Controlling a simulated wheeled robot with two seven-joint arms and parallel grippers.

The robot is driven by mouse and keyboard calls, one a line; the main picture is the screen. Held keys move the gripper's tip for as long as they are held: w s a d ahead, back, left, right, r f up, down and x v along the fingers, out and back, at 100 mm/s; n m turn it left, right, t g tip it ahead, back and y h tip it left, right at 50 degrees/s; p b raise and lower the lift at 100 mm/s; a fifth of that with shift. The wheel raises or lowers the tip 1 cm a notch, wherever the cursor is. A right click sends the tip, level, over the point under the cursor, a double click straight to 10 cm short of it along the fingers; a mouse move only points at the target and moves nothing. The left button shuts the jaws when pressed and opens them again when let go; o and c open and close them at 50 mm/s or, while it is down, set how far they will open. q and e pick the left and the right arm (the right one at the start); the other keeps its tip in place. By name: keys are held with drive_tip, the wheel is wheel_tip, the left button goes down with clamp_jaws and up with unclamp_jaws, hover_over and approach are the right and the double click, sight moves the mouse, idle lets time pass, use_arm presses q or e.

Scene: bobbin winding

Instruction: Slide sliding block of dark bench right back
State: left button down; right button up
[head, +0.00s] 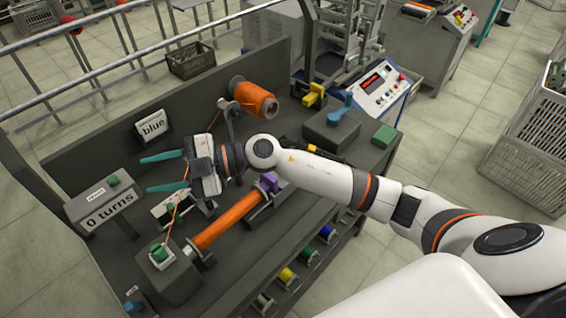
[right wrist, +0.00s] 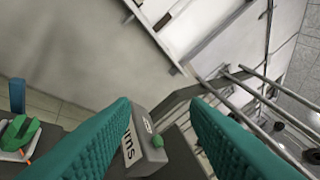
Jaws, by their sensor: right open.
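My right gripper (head: 146,175) is open and empty above the left part of the dark bench (head: 88,154), fingers pointing left. Both teal fingers also show in the right wrist view (right wrist: 161,101). A purple block (head: 270,183) sits at the right end of an orange roller (head: 230,219), apart from my gripper; my forearm passes close behind it. A pale block (head: 166,208) lies just below my gripper, partly hidden by it. I cannot tell for sure which one is the sliding block. My left gripper is not in view.
The "0 turns" box (head: 93,203) stands left of my fingers. A "blue" sign (head: 152,125) and an orange spool (head: 254,100) are at the bench's back. A green-topped knob (head: 159,252) is at the front left. A blue lever (head: 343,110) stands at the right.

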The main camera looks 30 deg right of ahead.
drive_tip(key=w+d+f+n+g+h, duration=0.1)
drive_tip(key=w+d+f+g+h, duration=0.25)
drive_tip(key=d+f+h, duration=0.6)
drive_tip(key=w+d+r+m+h, duration=0.15)
drive_tip(key=d+h, duration=0.25)
drive_tip(key=d, duration=0.6)
drive_tip(key=w+d+r+m+h, duration=0.15)
drive_tip(key=d+h, duration=0.25)
drive_tip(key=d, duration=0.5)
drive_tip(key=shift+m+g, duration=0.4)
drive_tip(key=shift+g, duration=0.05)
drive_tip(key=f+p, duration=0.1)
drive_tip(key=f, duration=0.3)
drive_tip(key=f+p, duration=0.1)
drive_tip(key=f, duration=0.3)
drive_tip(key=s+f+p, duration=0.1)
drive_tip(key=f, duration=0.2)
drive_tip(key=shift+a+f, duration=0.1)
drive_tip(key=shift+f, duration=0.3)
drive_tip(key=shift+c, duration=0.2)
clamp_jaws()
